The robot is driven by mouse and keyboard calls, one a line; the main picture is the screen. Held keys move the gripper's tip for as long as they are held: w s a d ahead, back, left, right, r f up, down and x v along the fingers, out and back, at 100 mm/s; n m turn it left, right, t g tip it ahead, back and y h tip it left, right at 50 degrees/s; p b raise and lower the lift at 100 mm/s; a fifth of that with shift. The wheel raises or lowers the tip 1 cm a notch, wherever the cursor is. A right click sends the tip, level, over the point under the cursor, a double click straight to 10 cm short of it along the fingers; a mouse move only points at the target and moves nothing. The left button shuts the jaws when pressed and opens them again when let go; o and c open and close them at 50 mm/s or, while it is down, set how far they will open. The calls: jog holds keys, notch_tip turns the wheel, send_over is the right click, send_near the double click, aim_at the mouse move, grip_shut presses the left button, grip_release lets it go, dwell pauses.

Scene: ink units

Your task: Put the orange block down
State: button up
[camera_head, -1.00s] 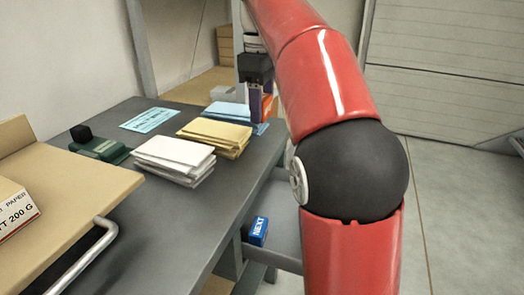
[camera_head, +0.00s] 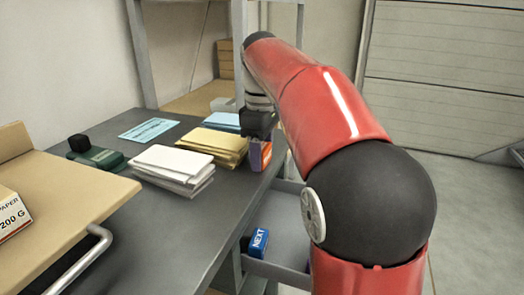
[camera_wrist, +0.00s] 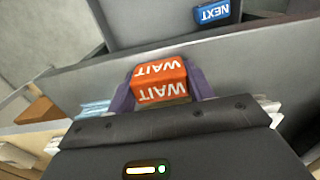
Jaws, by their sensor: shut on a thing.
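The orange block (camera_head: 262,155), marked WAIT, is held between the purple fingers of my gripper (camera_wrist: 160,85). It also shows in the wrist view (camera_wrist: 158,72), with two orange faces toward the camera. In the head view my gripper (camera_head: 258,142) points down by the right edge of the dark grey desk (camera_head: 150,235), just right of the yellow stack. I cannot tell whether the block touches the desk. A blue block (camera_head: 258,241), marked NEXT, sits in a grey tray (camera_head: 285,235) lower down beside the desk. It also shows in the wrist view (camera_wrist: 212,13).
White (camera_head: 172,168), yellow (camera_head: 213,145) and blue (camera_head: 222,121) paper stacks stand close to my gripper's left. A green stamp-like item (camera_head: 97,156) and a blue sheet (camera_head: 149,129) lie farther left.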

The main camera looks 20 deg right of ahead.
jog(key=shift+f, duration=0.2)
jog(key=o, duration=1)
jog(key=shift+o, duration=0.2)
jog(key=shift+f+b, duration=0.15)
jog(key=shift+b, duration=0.45)
